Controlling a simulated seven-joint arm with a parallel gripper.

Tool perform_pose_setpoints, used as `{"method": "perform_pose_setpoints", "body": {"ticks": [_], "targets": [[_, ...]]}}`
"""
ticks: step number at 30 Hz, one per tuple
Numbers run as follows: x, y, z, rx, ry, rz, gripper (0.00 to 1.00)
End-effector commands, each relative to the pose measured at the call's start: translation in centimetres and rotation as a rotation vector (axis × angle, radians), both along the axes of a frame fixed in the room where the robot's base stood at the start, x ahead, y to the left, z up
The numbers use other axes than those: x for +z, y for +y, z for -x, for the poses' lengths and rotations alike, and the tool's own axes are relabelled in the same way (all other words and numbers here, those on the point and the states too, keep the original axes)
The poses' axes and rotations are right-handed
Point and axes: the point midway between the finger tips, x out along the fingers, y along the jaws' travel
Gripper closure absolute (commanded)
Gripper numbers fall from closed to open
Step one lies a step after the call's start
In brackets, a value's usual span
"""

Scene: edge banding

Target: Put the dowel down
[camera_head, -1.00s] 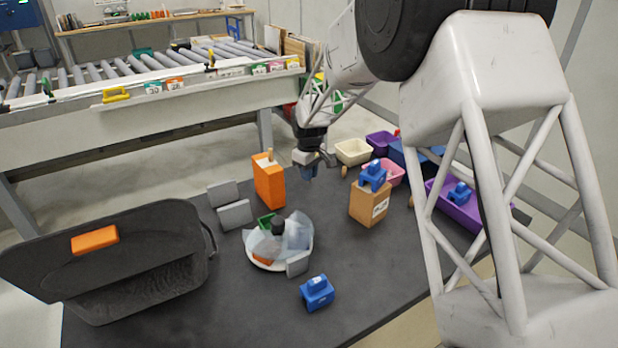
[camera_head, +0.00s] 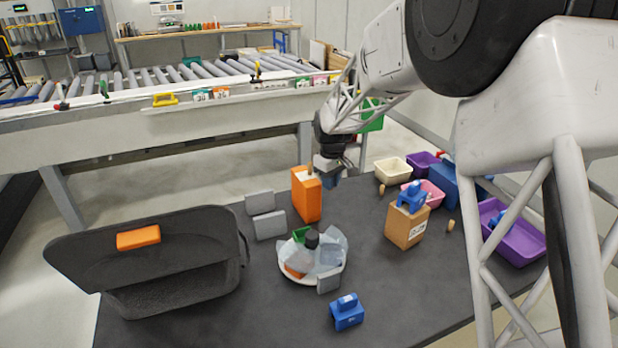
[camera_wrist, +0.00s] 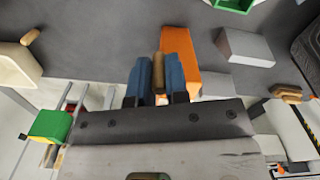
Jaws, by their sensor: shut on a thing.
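My gripper (camera_wrist: 158,82) has two blue fingers shut on a wooden dowel (camera_wrist: 159,66), which shows between them in the wrist view. In the head view my gripper (camera_head: 330,178) is at the far side of the dark table, just right of the orange block (camera_head: 306,196). The orange block also shows in the wrist view (camera_wrist: 181,48), close beside the dowel. A short wooden piece shows at the block's top in the head view; I cannot tell whether it is the held dowel. Whether the dowel touches anything is unclear.
Other dowels lie on the table (camera_head: 282,335) near the cream bin (camera_head: 393,170) and the cardboard box (camera_head: 405,228). Grey blocks (camera_head: 270,225) stand left of the orange block. A white bowl (camera_head: 310,278) and a black crate (camera_head: 170,290) are nearer. Purple bins are right.

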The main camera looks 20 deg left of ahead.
Motion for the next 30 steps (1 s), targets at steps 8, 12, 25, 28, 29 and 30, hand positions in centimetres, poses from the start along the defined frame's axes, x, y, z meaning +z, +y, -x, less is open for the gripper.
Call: {"method": "perform_pose_setpoints", "body": {"ticks": [8,12,25,28,29,30], "targets": [[4.3,3.3,4.6,-0.014,0.000,0.000,1.00],[5.4,4.1,5.7,-0.020,0.000,-0.001,1.00],[5.6,4.2,5.9,-0.022,0.000,0.000,1.00],[5.6,4.4,5.7,-0.022,0.000,0.000,1.00],[5.6,4.4,5.6,-0.022,0.000,0.000,1.00],[5.5,4.6,5.4,-0.022,0.000,0.000,1.00]]}}
